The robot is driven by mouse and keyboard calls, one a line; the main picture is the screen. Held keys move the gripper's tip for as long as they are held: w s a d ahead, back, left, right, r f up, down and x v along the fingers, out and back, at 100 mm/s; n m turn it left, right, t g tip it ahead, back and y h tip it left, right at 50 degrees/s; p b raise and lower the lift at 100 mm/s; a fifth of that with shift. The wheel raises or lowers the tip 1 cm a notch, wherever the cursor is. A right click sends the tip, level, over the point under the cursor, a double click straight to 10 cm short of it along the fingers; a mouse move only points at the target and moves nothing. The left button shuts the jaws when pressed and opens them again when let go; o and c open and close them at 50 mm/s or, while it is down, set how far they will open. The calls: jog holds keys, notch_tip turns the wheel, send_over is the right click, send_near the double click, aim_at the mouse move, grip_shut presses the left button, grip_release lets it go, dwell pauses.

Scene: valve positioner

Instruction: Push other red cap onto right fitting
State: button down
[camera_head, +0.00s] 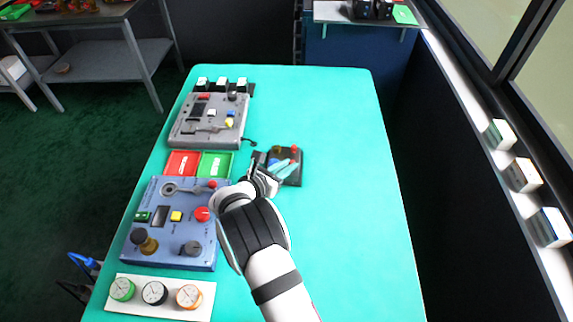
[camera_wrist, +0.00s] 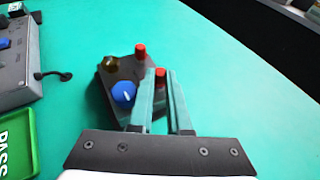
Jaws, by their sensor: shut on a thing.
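The positioner is a small dark block (camera_wrist: 112,82) on the teal table; it also shows in the head view (camera_head: 293,180). It has a brass knob (camera_wrist: 110,62) and a blue knob (camera_wrist: 124,93). One red cap (camera_wrist: 140,49) stands at the block's far edge, apart from my fingers; a red cap also shows there in the head view (camera_head: 295,149). My gripper (camera_wrist: 161,80) is shut on the other red cap (camera_wrist: 160,72), held between the fingertips at the block's right side. The fingers hide what lies under the held cap, so I cannot tell whether it touches a fitting.
Green (camera_head: 216,164) and red trays (camera_head: 181,163) lie left of the block. A grey device (camera_head: 180,130) and a blue panel (camera_head: 165,212) stand along the table's left side. The right side of the table is clear.

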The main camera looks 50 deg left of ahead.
jog(key=shift+f, duration=0.3)
